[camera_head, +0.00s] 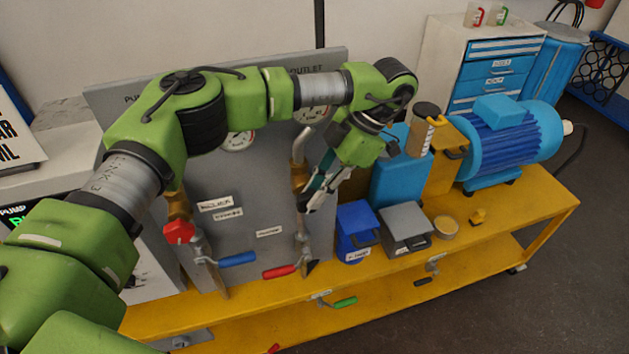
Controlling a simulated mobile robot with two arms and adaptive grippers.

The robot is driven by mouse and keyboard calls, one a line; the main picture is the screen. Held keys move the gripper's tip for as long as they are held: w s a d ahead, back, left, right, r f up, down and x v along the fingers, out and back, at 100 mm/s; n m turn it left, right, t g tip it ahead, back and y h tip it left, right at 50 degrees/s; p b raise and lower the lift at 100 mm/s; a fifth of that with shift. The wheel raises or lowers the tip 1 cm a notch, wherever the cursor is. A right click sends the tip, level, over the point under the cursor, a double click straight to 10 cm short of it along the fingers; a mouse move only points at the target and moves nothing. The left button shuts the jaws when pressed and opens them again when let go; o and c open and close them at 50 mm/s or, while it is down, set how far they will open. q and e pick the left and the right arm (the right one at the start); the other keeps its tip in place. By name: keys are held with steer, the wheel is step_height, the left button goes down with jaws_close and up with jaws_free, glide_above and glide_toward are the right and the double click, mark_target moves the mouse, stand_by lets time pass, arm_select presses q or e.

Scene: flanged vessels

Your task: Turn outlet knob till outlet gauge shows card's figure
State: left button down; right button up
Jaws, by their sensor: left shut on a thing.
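My left gripper (311,200) is at the outlet pipe (298,175) on the right of the grey panel, its fingers shut on what I take to be the outlet knob. The fingers hide that knob. The outlet gauge (312,113) sits under the "OUTLET" lettering. My arm covers its upper part, and its reading is too small to tell. Small white cards (215,203) are on the panel; their writing is not legible. My right gripper is not in view.
A second gauge (239,141) is partly behind my arm. A red knob (179,231), a blue lever (238,259) and a red lever (279,271) are low on the panel. A blue box (355,228) and a grey box (405,225) stand on the yellow bench (530,208).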

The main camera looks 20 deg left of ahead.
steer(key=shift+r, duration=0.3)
arm_select(q)
steer(key=c, duration=2.2)
jaws_free()
steer(key=shift+w+d, duration=0.1)
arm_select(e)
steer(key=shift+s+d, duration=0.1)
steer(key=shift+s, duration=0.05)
arm_select(q)
steer(key=v, duration=1.2)
steer(key=shift+d+f, duration=0.1)
steer(key=shift+d, duration=0.05)
